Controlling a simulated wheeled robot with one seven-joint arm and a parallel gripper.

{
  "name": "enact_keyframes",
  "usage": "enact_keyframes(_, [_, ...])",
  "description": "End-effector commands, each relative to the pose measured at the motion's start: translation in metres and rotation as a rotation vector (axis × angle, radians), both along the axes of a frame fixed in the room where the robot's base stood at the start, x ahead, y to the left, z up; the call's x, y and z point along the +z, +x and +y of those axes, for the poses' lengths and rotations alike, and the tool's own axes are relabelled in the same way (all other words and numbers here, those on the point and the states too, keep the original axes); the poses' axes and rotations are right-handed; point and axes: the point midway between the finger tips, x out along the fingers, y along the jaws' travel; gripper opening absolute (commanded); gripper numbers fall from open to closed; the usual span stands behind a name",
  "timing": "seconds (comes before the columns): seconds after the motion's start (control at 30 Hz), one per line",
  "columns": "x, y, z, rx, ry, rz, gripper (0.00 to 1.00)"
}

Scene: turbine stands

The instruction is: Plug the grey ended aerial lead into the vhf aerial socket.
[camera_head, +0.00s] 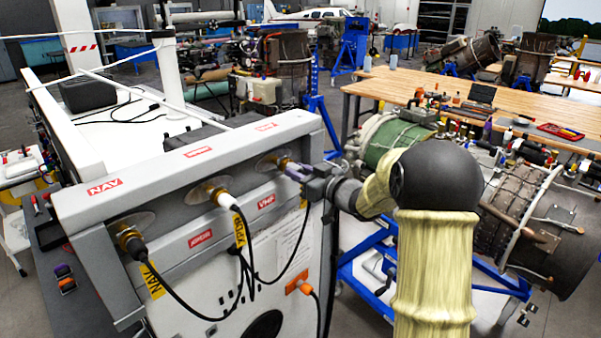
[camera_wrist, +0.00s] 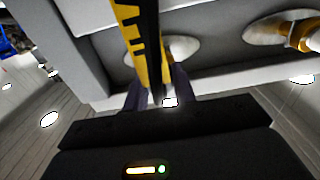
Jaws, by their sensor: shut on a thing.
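My gripper (camera_head: 296,171) is at the VHF socket (camera_head: 268,161), on the right of the grey panel. Brass shows between the socket's round plate and my fingertips. In the wrist view my gripper (camera_wrist: 158,88) is shut on the aerial lead, whose yellow tag (camera_wrist: 146,62) and black cable (camera_wrist: 150,22) cross the view. The lead's grey end is hidden by my fingers and the tag. The lead's tag also shows below my gripper in the head view (camera_head: 304,192). The end is in line with the socket; I cannot tell whether it is fully seated.
A white-ended lead (camera_head: 228,201) sits in the XPDR socket (camera_head: 204,191). A black-ended lead (camera_head: 136,248) sits in the NAV socket (camera_head: 120,226). Their cables hang in front of the panel. An orange connector (camera_head: 304,287) is lower right. A blue engine stand (camera_head: 362,262) stands right of the panel.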

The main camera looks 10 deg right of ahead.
Motion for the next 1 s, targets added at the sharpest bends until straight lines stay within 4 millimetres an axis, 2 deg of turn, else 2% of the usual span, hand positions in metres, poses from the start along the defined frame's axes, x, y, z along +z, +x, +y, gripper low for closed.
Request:
enact_keyframes(0.47, [0.0062,0.0043,0.0046,0.003,0.005,-0.012,0.0])
enact_keyframes(0.5, [0.0065,0.0043,0.0047,0.003,0.006,-0.013,0.28])
enact_keyframes(0.6, [0.0057,0.0042,0.0044,0.002,0.005,-0.011,0.48])
enact_keyframes(0.63, [0.0052,0.0041,0.0042,0.002,0.005,-0.01,0.52])
enact_keyframes(0.83, [0.0033,0.0037,0.0035,0.001,0.002,-0.007,0.52])
enact_keyframes(0.87, [0.0028,0.0036,0.0035,0.001,0.003,-0.005,0.58])
enact_keyframes(1.0, [0.0022,0.0034,0.0035,0.001,0.002,-0.005,0.59])
